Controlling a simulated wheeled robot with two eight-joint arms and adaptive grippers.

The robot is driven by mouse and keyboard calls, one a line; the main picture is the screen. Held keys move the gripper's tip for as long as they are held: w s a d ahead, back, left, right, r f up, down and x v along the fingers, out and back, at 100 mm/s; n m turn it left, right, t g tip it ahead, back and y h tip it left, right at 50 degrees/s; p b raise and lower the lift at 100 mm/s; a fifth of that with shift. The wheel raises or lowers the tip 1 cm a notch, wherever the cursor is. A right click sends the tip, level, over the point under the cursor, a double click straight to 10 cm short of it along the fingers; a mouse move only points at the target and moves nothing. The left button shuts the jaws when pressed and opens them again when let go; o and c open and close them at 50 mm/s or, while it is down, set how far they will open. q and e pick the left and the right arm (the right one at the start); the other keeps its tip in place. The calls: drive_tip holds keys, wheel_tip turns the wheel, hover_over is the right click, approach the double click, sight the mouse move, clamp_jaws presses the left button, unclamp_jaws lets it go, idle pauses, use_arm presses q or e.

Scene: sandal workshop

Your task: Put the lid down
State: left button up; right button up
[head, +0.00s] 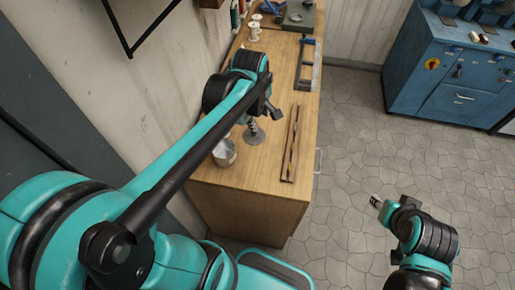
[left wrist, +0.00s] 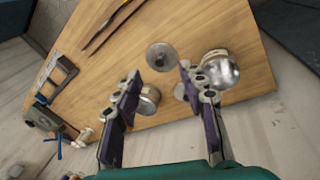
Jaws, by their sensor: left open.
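The lid (head: 255,138) is a grey metal disc with a small knob. It lies flat on the wooden workbench (head: 234,177), and it also shows in the left wrist view (left wrist: 162,57). My left gripper (left wrist: 160,75) is open and empty above the bench, its fingers apart on either side of the lid's direction. A round metal pot (head: 224,153) stands near the bench's front left edge. In the left wrist view a shiny metal vessel (left wrist: 219,71) shows beside the right finger and a smaller metal cup (left wrist: 149,100) beside the left one. My right gripper (head: 379,204) is over the floor.
A long dark wooden piece (head: 291,145) lies right of the lid. A blue-grey clamp (head: 305,65), white spools (head: 254,30) and a grey block (head: 298,17) are farther back. A blue cabinet (head: 440,62) stands across the open tiled floor.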

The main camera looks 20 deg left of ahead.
use_arm(q)
drive_tip(key=s+d+m+t, duration=0.4)
drive_tip(key=s+m, duration=0.7)
drive_tip(key=m, duration=0.4)
drive_tip(key=shift+d+f+m, duration=0.35)
drive_tip(key=shift+f+m, duration=0.05)
drive_tip(key=shift+s+f, duration=0.1)
